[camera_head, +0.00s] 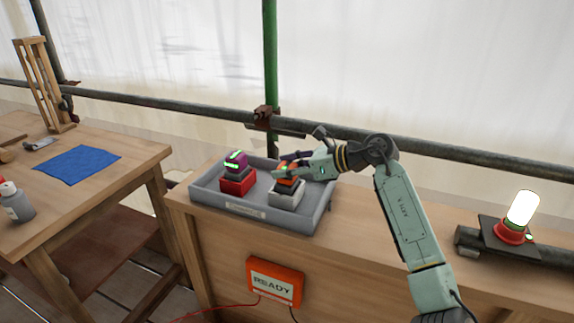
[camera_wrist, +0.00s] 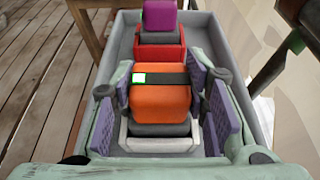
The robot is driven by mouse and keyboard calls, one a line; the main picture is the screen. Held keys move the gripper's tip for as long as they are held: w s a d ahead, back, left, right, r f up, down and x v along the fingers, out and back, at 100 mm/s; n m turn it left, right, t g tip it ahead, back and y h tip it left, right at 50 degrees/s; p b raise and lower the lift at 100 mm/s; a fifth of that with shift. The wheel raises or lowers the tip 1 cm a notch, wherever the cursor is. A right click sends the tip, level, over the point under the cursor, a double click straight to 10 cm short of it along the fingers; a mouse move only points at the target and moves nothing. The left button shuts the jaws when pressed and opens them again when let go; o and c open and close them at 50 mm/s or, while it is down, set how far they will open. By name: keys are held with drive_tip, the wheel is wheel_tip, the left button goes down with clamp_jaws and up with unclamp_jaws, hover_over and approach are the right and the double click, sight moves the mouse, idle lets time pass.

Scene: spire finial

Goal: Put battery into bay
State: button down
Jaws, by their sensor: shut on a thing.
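An orange battery (camera_head: 288,181) with a dark band and a green light is held by my gripper (camera_head: 291,171). In the wrist view the battery (camera_wrist: 160,104) sits between the purple finger pads of my gripper (camera_wrist: 161,92). A white bay (camera_head: 286,198) is directly beneath the battery; it also shows in the wrist view (camera_wrist: 160,145). I cannot tell whether the battery is fully seated. A purple battery (camera_head: 236,159) with green lights sits upright on a red bay (camera_head: 238,184) to the left. The fingers partly hide the orange battery in the head view.
Both bays stand in a grey tray (camera_head: 203,201) with raised walls on a wooden bench. An orange READY box (camera_head: 275,281) is on the bench front. A lit lamp (camera_head: 521,210) stands at the right. A second table holds a blue cloth (camera_head: 76,164) and a bottle (camera_head: 17,203).

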drive_tip(key=shift+r, duration=0.1)
drive_tip(key=shift+f, duration=0.2)
drive_tip(key=c, duration=0.9)
unclamp_jaws()
drive_tip(key=shift+c, duration=0.2)
drive_tip(key=shift+r, duration=0.1)
drive_tip(key=shift+r, duration=0.25)
drive_tip(key=b+v, duration=0.3)
drive_tip(key=v, duration=0.9)
drive_tip(key=shift+f, duration=0.15)
drive_tip(key=shift+a, duration=0.1)
